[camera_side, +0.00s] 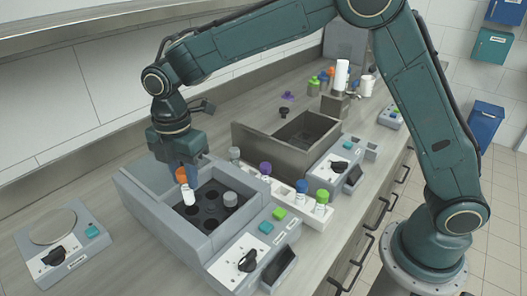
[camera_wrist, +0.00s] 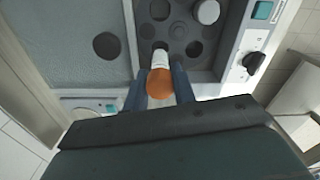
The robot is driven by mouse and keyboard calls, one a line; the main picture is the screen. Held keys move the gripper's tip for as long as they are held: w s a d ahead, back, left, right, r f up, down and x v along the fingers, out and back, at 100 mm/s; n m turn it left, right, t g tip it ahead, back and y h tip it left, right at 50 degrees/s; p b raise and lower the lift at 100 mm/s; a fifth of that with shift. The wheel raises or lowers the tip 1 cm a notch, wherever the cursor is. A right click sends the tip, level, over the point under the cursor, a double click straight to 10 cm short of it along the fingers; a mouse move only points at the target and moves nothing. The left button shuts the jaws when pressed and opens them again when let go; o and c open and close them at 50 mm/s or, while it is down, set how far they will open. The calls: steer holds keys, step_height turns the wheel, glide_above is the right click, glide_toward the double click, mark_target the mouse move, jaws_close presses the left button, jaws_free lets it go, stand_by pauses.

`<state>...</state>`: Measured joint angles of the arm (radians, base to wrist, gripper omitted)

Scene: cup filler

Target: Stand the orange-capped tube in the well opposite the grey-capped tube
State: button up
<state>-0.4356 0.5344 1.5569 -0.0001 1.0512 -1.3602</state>
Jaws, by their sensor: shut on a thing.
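The orange-capped tube (camera_side: 188,195) is in my gripper (camera_side: 181,174), which is shut on it by the orange cap. The tube hangs nearly upright over the left part of the dark well plate, inside the grey machine (camera_side: 137,197). In the wrist view the orange cap (camera_wrist: 160,86) lies between the two fingers (camera_wrist: 159,92), with the white tube body beyond it. I cannot tell whether its lower end is inside a well. The grey-capped tube (camera_side: 230,199) stands in a well on the right side; its cap shows in the wrist view (camera_wrist: 207,12). Several dark wells are empty.
A white rack (camera_side: 312,213) with purple, blue and green-capped tubes stands right of the machine. A control panel (camera_side: 245,258) is at the machine's front right. A scale (camera_side: 58,240) sits at left. An open metal box (camera_side: 300,130) is behind. The machine's walls surround the wells.

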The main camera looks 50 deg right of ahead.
mark_target(188, 194)
steer(key=shift+f, duration=0.25)
steer(key=shift+f, duration=2.1)
steer(key=shift+f, duration=0.55)
steer(key=o, duration=0.7)
steer(key=shift+r, duration=0.1)
step_height(188, 194, up, 13)
